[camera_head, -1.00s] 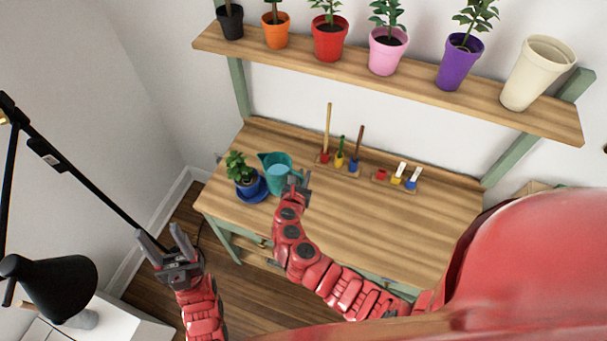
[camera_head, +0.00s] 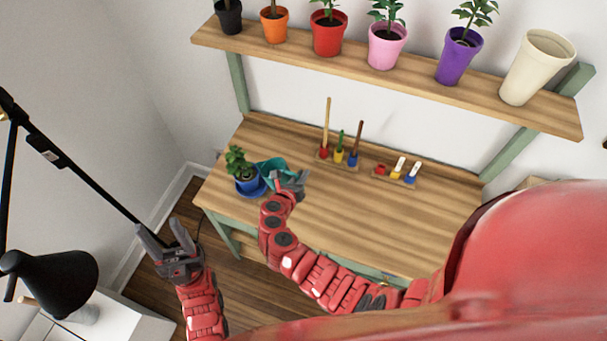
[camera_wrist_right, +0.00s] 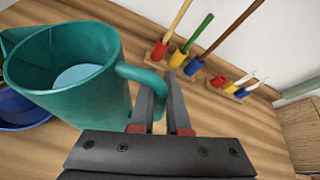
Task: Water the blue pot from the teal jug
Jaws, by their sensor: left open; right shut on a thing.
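The teal jug (camera_head: 272,170) is tilted to the left over the table, its spout side near the blue pot (camera_head: 247,184). The pot holds a leafy green plant and stands on a blue saucer (camera_head: 254,194). My right gripper (camera_head: 293,181) is shut on the jug's handle. In the right wrist view the jug (camera_wrist_right: 100,95) has light blue water inside, and my right gripper's fingers (camera_wrist_right: 167,105) close around its handle. Whether water leaves the spout cannot be seen. My left gripper (camera_head: 164,240) is open and empty, left of the table.
Tools stand in a small wooden rack (camera_head: 338,163) behind the jug, with another small rack (camera_head: 394,177) to its right. A shelf (camera_head: 320,68) above holds several pots. A black lamp (camera_head: 50,285) is at left. The table's right side is clear.

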